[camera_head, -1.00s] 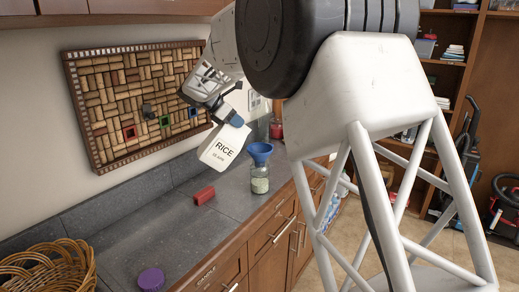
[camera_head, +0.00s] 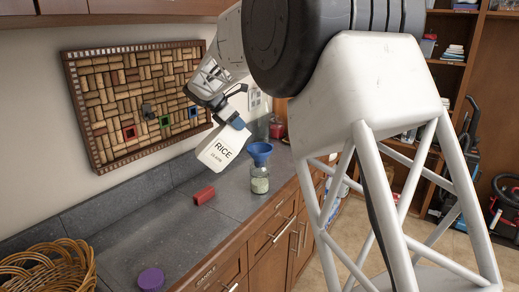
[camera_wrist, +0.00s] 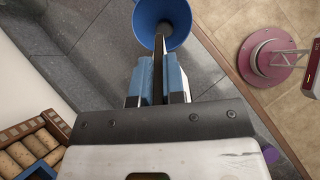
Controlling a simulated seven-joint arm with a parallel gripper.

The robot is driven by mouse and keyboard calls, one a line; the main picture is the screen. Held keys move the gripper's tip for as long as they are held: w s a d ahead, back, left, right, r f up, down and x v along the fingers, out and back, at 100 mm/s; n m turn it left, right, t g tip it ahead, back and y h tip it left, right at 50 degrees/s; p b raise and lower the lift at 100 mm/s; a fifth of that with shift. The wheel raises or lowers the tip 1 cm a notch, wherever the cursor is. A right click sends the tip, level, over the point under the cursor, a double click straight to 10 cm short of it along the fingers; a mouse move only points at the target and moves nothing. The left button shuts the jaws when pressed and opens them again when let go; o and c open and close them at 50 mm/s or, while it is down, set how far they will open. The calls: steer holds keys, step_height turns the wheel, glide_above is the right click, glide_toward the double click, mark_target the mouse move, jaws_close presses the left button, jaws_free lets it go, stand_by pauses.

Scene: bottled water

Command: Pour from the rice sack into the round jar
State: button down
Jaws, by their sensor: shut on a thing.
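The white rice sack (camera_head: 221,148), printed RICE, hangs tilted in the air above the counter in the head view. My gripper (camera_head: 237,123) is shut on its upper right part, with a blue fingertip showing. The round glass jar (camera_head: 259,183) stands upright on the counter to the right of the sack, with pale contents in its lower part. A blue funnel (camera_head: 260,152) sits in its mouth. In the wrist view, the blue finger pads (camera_wrist: 158,82) close on a dark, thin-looking shape; the funnel (camera_wrist: 162,17) is beyond them. No falling rice is clearly visible.
A red block (camera_head: 204,195) lies left of the jar. A purple lid (camera_head: 150,279) and a wicker basket (camera_head: 48,268) are nearer the front. A cork board (camera_head: 138,98) hangs on the wall behind. The counter's front edge is close to the jar.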

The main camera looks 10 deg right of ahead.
steer(key=shift+w+d+f+g+y, duration=0.15)
steer(key=shift+d+f+y, duration=0.2)
steer(key=shift+f+y, duration=0.25)
steer(key=shift+d+f+g+y, duration=0.15)
steer(key=shift+d+f+y, duration=0.2)
steer(key=shift+y, duration=0.35)
stand_by(0.9)
steer(key=shift+w+d+r+y, duration=0.1)
steer(key=shift+d+r+y, duration=0.25)
steer(key=shift+y, duration=0.45)
stand_by(0.5)
steer(key=shift+d+f, duration=0.1)
steer(key=shift+d, duration=0.15)
steer(key=shift+d+y, duration=0.25)
steer(key=shift+y, duration=0.05)
steer(key=shift+w+d, duration=0.1)
steer(key=shift+d+g+y, duration=0.3)
steer(key=shift+w+d+y, duration=0.15)
steer(key=shift+d+y, duration=0.25)
steer(key=shift+d, duration=0.1)
steer(key=shift+w+d+r+g+y, duration=0.15)
steer(key=shift+d+y, duration=0.15)
steer(key=shift+y, duration=0.3)
steer(key=shift+s+d+r+g+y, duration=0.15)
steer(key=shift+d+y, duration=0.1)
steer(key=shift+y, duration=0.35)
stand_by(1.9)
